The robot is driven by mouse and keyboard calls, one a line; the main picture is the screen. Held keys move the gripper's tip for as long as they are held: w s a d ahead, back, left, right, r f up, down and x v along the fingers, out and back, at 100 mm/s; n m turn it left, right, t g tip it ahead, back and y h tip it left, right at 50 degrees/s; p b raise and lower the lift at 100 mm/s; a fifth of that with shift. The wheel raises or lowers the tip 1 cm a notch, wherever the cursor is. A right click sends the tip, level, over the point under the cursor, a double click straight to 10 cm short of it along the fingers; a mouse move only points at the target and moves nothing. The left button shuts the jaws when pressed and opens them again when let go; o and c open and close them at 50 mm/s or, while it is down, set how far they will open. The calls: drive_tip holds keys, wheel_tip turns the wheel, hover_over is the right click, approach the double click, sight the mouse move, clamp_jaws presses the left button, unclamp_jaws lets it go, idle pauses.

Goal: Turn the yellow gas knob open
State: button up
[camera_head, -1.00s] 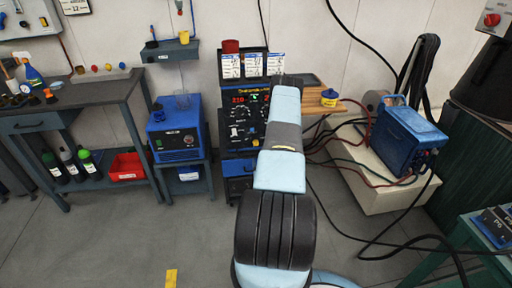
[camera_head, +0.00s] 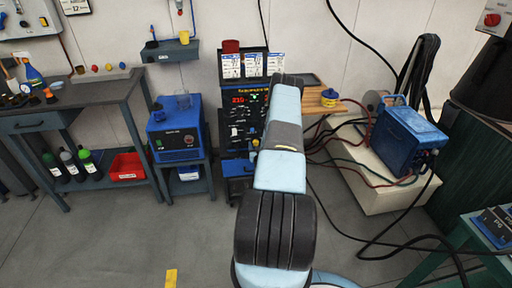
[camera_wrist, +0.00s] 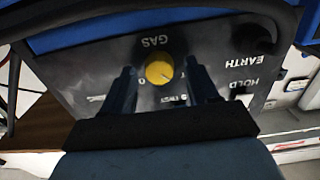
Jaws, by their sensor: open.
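The yellow gas knob (camera_wrist: 159,70) sits on the dark control panel (camera_wrist: 90,72) under the word GAS in the wrist view. It is round, with small markings beside it; its exact setting is hard to read. My gripper (camera_wrist: 159,78) is open, with one finger to each side of the knob. Gaps show between the knob and both fingers, and I cannot tell how far the fingertips are from the panel. In the head view the welding machine (camera_head: 236,170) stands behind my arm, which hides my gripper and part of the panel.
A blue unit (camera_head: 177,135) on a small stand is left of the machine. Cables and a blue welder (camera_head: 408,138) lie further right. Open floor is in front.

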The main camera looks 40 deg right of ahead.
drive_tip(key=c, duration=1)
drive_tip(key=m, duration=0.4)
drive_tip(key=shift+m, duration=0.4)
drive_tip(key=m, duration=0.4)
drive_tip(key=shift+m, duration=0.3)
drive_tip(key=m, duration=0.4)
drive_tip(key=shift+d+f, duration=0.1)
drive_tip(key=shift+d, duration=0.05)
drive_tip(key=shift+m, duration=2.2)
